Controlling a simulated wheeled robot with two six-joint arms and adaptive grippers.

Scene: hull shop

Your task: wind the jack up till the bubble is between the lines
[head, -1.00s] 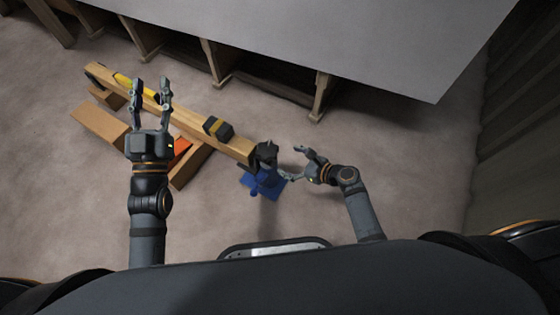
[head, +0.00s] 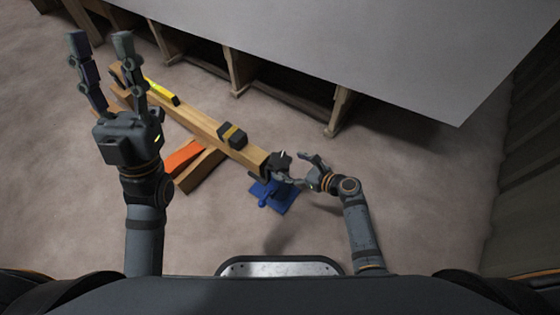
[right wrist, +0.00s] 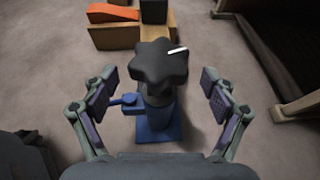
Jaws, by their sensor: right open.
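The blue jack (head: 274,194) stands on the floor by the right end of a long wooden beam (head: 195,120). Its black star-shaped knob (head: 280,162) has a white mark; in the right wrist view the knob (right wrist: 160,66) sits on top of the blue body (right wrist: 157,122). My right gripper (head: 294,170) is open, its fingers on either side of the knob and apart from it in the wrist view (right wrist: 160,95). A yellow level (head: 160,91) lies on the beam; its bubble is too small to read. My left gripper (head: 97,40) is open and empty, raised at the left.
A large grey panel on wooden supports (head: 237,72) stands behind. The floor in front is clear.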

